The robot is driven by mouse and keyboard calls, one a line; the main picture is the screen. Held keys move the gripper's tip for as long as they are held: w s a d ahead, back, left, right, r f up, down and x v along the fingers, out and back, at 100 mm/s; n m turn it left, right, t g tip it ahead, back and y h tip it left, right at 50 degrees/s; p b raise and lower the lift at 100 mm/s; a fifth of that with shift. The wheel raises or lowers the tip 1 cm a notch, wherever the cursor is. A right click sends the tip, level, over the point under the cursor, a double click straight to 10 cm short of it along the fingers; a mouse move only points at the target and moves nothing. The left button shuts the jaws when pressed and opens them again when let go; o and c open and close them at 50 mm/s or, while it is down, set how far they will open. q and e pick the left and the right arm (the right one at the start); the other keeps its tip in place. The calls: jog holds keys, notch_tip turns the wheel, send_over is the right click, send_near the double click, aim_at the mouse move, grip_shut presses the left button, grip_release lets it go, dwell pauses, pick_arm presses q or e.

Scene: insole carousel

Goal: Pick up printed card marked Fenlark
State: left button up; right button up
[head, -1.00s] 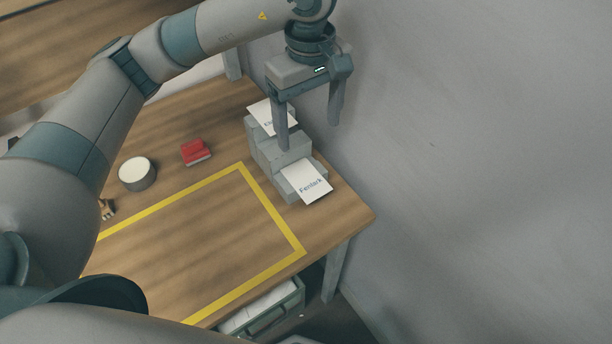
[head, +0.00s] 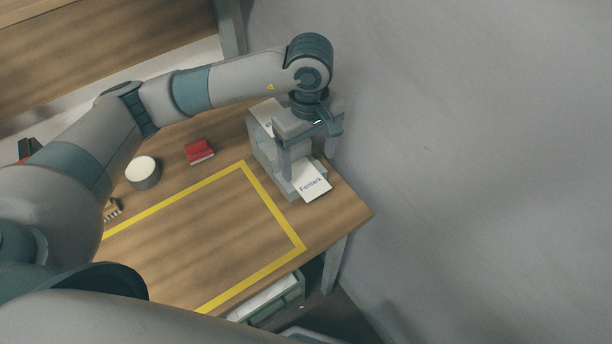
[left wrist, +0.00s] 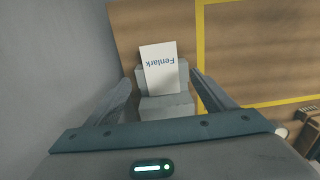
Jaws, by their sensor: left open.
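The white card marked Fenlark (head: 312,183) lies on the lowest step of a grey stepped stand (head: 266,151) at the table's right end. In the left wrist view the Fenlark card (left wrist: 159,68) shows with its print upside down, ahead of and between my fingers. My left gripper (head: 305,170) is open and empty, just above the stand and close to the card. In the left wrist view its two fingers (left wrist: 162,85) stand apart on either side of the stand. Another white card (head: 265,113) is on the top step, partly hidden by my gripper. My right gripper does not show.
A yellow tape outline (head: 275,207) marks the table left of the stand. A red object (head: 199,151), a round white-topped tin (head: 143,172) and a small brush-like item (head: 113,209) lie beyond it. A grey wall rises close on the right. A green crate (head: 270,305) sits below the table edge.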

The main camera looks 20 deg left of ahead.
aim_at(306, 178)
pick_arm(q)
jog(key=shift+a+f+p, duration=0.2)
jog(key=shift+f+p, duration=0.5)
jog(key=shift+p, duration=0.15)
notch_tip(306, 178, down, 3)
jog(key=shift+a+r+p, duration=0.1)
jog(key=shift+a+p, duration=0.05)
jog(key=shift+p, duration=0.6)
jog(key=shift+w+f, duration=0.15)
jog(key=shift+f, duration=0.35)
jog(key=c, duration=1.1)
jog(key=shift+c, duration=0.2)
